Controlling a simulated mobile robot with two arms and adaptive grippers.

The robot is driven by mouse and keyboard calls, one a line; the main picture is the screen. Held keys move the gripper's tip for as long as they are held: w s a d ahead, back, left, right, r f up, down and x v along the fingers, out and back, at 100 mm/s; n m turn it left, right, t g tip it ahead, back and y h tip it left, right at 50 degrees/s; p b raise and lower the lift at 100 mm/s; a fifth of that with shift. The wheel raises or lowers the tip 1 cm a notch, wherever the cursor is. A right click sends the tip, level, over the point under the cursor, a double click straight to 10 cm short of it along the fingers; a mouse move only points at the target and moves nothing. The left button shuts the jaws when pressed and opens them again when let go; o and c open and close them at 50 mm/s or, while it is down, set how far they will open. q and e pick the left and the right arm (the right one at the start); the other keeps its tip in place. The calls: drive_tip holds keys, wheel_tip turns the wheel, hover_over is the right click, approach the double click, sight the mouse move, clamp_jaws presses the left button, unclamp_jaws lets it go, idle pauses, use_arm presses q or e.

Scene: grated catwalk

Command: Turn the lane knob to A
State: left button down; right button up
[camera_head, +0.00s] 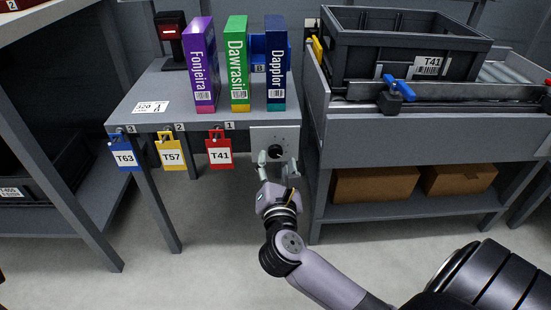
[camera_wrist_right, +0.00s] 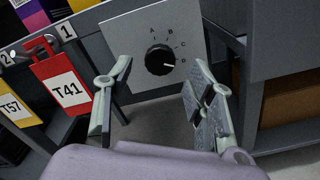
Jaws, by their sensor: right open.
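The lane knob (camera_wrist_right: 158,60) is a round black dial on a light grey panel (camera_wrist_right: 122,38) marked A, B, C and D. Its white pointer mark faces right, toward D. In the head view the knob (camera_head: 275,152) shows on the panel (camera_head: 287,132) at the right end of the grey table's front. My right gripper (camera_head: 276,163) is open in front of the knob. In the wrist view its fingers stand to the left and right of the knob with gaps, and I see no contact. My left gripper is not in view.
Red T41 (camera_head: 219,152), yellow T57 (camera_head: 171,153) and blue T63 (camera_head: 122,153) tags hang left of the panel. Three boxes (camera_head: 201,70) stand on the table (camera_head: 190,117). A conveyor stand (camera_head: 420,140) with a dark crate (camera_head: 385,50) is close on the right.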

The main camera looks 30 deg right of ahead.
sight(275, 154)
drive_tip(key=shift+b+x, duration=0.3)
drive_tip(key=shift+x, duration=1.55)
drive_tip(key=shift+c, duration=0.5)
drive_tip(key=shift+s, duration=0.1)
drive_tip(key=c, duration=1.1)
